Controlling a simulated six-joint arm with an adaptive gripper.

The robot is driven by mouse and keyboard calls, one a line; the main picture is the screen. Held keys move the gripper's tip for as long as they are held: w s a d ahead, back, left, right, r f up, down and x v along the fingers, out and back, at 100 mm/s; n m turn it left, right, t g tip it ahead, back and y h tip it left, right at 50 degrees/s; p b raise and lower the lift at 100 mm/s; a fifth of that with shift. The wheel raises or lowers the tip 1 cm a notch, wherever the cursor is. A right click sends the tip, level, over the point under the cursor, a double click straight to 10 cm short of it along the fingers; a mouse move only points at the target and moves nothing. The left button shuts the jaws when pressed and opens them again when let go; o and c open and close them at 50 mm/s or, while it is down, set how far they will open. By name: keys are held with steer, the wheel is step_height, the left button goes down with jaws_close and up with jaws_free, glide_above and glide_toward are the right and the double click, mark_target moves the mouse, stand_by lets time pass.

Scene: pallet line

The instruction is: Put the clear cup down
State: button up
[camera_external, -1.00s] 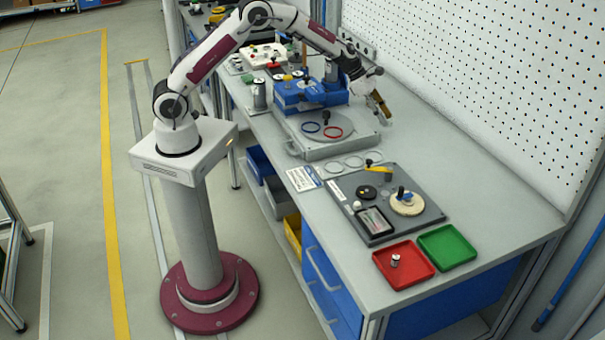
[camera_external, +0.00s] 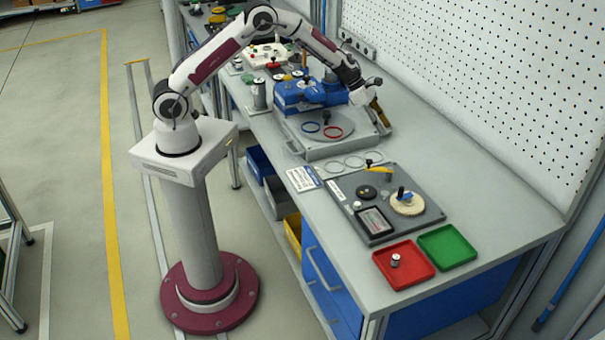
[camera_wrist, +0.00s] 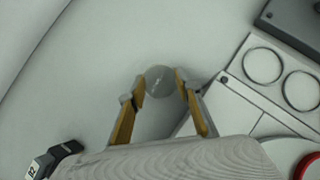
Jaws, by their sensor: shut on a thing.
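The clear cup (camera_wrist: 159,81) shows in the wrist view as a faint, round, see-through shape between the tips of my gripper (camera_wrist: 159,88). My gripper's two yellow-orange fingers are shut on it, one on each side. The cup is too small and clear to make out there. I cannot tell whether its base touches the bench.
Clear rings (camera_external: 355,162) lie in front. A fixture plate (camera_external: 345,187), red tray (camera_external: 418,281) and green tray (camera_external: 449,260) are nearer. Bare bench (camera_external: 470,180) lies rightward.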

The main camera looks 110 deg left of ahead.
steer(key=o, duration=0.9)
steer(key=shift+c, duration=0.2)
steer(key=shift+s+r, duration=0.15)
steer(key=shift+r, duration=0.15)
steer(key=v, duration=1.1)
steer(key=shift+s+r, duration=0.2)
